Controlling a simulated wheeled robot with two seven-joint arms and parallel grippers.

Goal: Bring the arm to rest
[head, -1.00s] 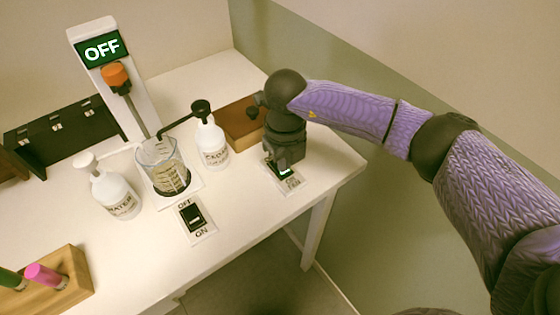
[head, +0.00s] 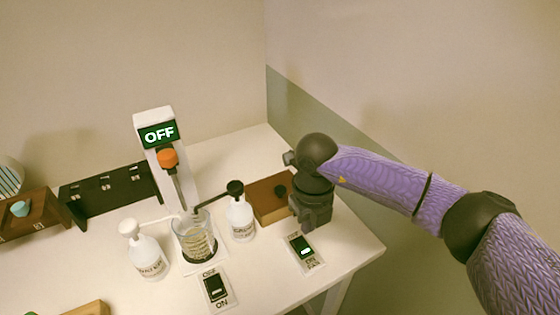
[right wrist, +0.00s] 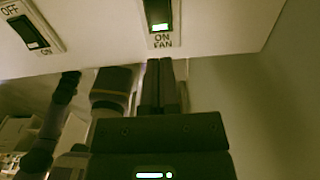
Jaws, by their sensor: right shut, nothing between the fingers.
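My right arm comes in from the right in the head view. Its dark gripper (head: 310,220) points down, just behind the fan switch (head: 304,249), apart from it as far as I can tell. In the right wrist view the right gripper's two fingers (right wrist: 160,68) lie together with nothing between them. The fan switch also shows there (right wrist: 158,15), just beyond the fingertips, with a lit green-white end and the words ON and FAN. My left gripper is not in view.
On the white table (head: 262,283) stand a stirrer with an OFF display (head: 158,135), a beaker (head: 194,240), two pump bottles (head: 148,259) (head: 241,219), an OFF/ON switch (head: 215,287) and a brown box (head: 267,200). Free room lies right of the table.

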